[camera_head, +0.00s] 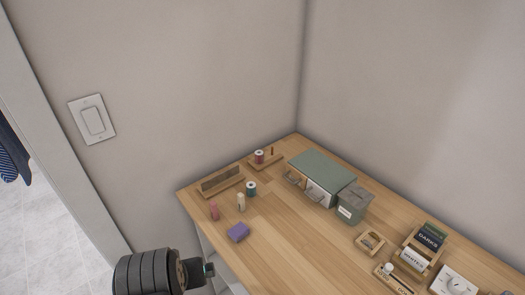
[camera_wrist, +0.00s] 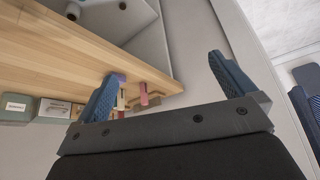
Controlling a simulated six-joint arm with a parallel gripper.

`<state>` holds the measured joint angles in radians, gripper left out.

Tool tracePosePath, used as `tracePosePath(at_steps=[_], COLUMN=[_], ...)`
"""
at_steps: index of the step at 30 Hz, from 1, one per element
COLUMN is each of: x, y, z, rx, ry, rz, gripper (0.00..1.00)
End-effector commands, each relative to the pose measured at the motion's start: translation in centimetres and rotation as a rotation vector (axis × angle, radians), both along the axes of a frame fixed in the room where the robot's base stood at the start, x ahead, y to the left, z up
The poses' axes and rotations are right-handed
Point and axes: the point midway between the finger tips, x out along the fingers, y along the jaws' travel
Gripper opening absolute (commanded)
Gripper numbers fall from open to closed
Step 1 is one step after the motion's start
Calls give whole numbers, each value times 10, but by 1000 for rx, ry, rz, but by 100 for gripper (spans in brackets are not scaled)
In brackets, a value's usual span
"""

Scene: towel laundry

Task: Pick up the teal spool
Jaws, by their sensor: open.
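The teal spool (camera_head: 251,188) stands upright on the wooden tabletop (camera_head: 262,247), near its back left edge, with white showing on its top. My gripper (camera_head: 209,269) is at the lower left, off the table's left side, well short of the spool and apart from it. In the wrist view my gripper (camera_wrist: 164,72) shows two blue fingers spread wide with nothing held between them. I cannot make out the teal spool in the wrist view; the left finger covers part of the tabletop there.
A pink peg (camera_head: 214,212), a cream peg (camera_head: 241,202) and a purple block (camera_head: 238,232) stand near the spool. A wooden rack (camera_head: 222,182) is behind it. A red spool (camera_head: 259,157) and a green-topped drawer box (camera_head: 321,172) are farther back.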

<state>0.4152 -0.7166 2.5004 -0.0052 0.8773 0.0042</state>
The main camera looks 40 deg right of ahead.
Motion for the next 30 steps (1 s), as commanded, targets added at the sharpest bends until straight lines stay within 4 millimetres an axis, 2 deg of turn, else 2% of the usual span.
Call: tracePosePath(at_steps=[10, 15, 17, 18, 26, 30], x=[0, 0, 0, 0, 1, 7], y=[0, 0, 0, 0, -1, -7], z=[1, 1, 1, 1, 1, 9], rx=[1, 1, 1, 1, -1, -46], ry=[1, 1, 1, 1, 3, 33], rz=[-2, -2, -2, -2, 2, 78], gripper=[98, 65, 53, 51, 51, 51])
